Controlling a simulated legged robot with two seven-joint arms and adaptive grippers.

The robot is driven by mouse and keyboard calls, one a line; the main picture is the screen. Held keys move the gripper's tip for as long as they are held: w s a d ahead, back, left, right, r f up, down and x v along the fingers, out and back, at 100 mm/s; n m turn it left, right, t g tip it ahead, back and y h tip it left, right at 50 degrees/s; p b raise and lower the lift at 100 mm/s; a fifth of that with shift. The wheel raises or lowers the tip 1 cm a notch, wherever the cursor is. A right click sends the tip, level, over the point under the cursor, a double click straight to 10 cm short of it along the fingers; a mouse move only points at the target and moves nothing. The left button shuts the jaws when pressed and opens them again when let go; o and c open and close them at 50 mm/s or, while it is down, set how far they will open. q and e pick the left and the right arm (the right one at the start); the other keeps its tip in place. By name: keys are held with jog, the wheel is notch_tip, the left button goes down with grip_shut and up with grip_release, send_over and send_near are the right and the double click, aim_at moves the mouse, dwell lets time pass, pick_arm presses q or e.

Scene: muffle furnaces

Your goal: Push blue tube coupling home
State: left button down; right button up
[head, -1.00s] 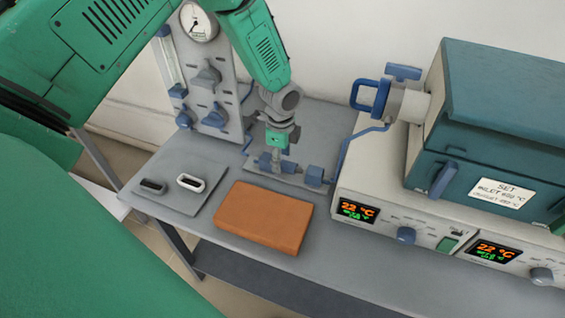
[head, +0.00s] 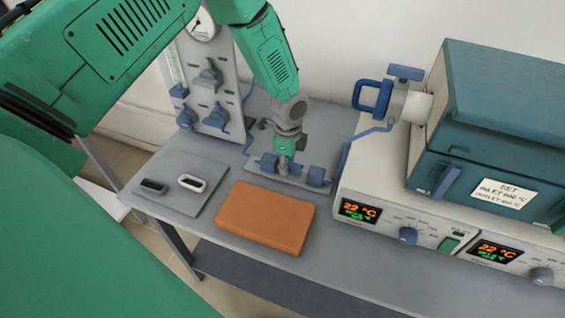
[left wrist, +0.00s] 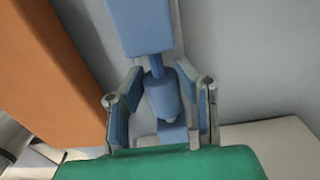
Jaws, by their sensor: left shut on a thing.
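My left gripper (head: 284,166) points down at the tube fitting on the grey plate, between a blue block (head: 268,160) on its left and another blue block (head: 316,176) on its right. In the left wrist view, its fingers (left wrist: 165,108) stand either side of a blue tube coupling (left wrist: 163,98) and are shut on it. A thin blue stem joins the coupling toward a larger blue block (left wrist: 137,25) above it. In the head view my fingers hide most of the coupling, and I cannot tell how far it is seated. My right gripper is out of view.
An orange brick-like block (head: 266,218) lies just in front of the fitting. A valve panel (head: 212,90) stands behind left, and a furnace (head: 490,120) on its control base stands right. A grey pad (head: 170,208) with two small holders lies left.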

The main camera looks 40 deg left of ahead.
pick_arm(q)
jog(key=shift+w+d+f, duration=0.1)
jog(key=shift+w+d, duration=0.1)
jog(key=shift+d, duration=0.75)
jog(key=c, duration=1.2)
grip_release()
jog(key=shift+w+d, duration=0.1)
